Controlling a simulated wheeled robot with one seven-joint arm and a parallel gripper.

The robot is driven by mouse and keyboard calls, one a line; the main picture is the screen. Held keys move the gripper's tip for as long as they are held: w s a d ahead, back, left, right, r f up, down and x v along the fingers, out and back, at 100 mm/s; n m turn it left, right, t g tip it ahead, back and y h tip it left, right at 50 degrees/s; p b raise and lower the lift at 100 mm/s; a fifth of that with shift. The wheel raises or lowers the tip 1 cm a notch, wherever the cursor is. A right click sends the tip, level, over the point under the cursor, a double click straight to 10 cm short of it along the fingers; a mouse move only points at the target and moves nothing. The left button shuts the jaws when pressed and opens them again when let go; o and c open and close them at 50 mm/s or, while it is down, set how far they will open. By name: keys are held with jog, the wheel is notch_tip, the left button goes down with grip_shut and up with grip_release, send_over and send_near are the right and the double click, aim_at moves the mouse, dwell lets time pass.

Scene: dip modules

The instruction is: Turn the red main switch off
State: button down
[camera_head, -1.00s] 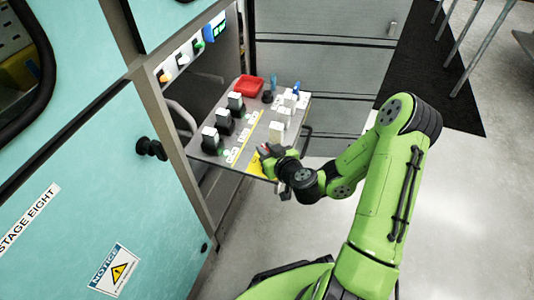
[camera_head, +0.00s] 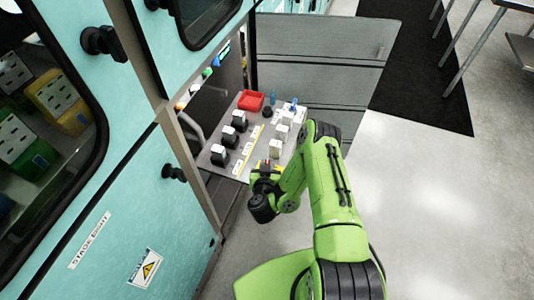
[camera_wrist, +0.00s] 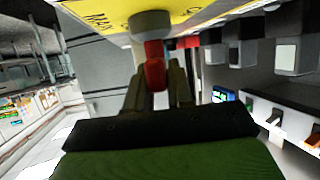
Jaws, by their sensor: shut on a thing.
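The red main switch (camera_wrist: 154,72) has a red handle on a round grey base, set on a yellow label plate (camera_wrist: 185,14) in the wrist view. My gripper (camera_wrist: 158,84) is shut on the red handle, with one finger on each side. The fingers hide part of the handle. In the head view my gripper (camera_head: 266,169) is at the near edge of the grey panel (camera_head: 207,158), and only a little red of the switch shows there.
Several black-based modules (camera_head: 228,135) and white modules (camera_head: 274,149) stand on the panel behind the switch. The teal cabinet (camera_head: 125,190) is close on the left. Open floor (camera_head: 420,190) lies to the right.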

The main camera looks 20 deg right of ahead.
jog(key=shift+r+m+g+h+p, duration=0.2)
jog(key=shift+m+g+h+p, duration=0.5)
jog(key=shift+m+h+p, duration=1.2)
jog(key=shift+n+y+p, duration=0.4)
jog(key=shift+p, duration=0.3)
jog(key=shift+f+h, duration=0.15)
jog(key=shift+h, duration=0.15)
jog(key=c, duration=1.1)
grip_release()
jog(key=shift+p, duration=0.45)
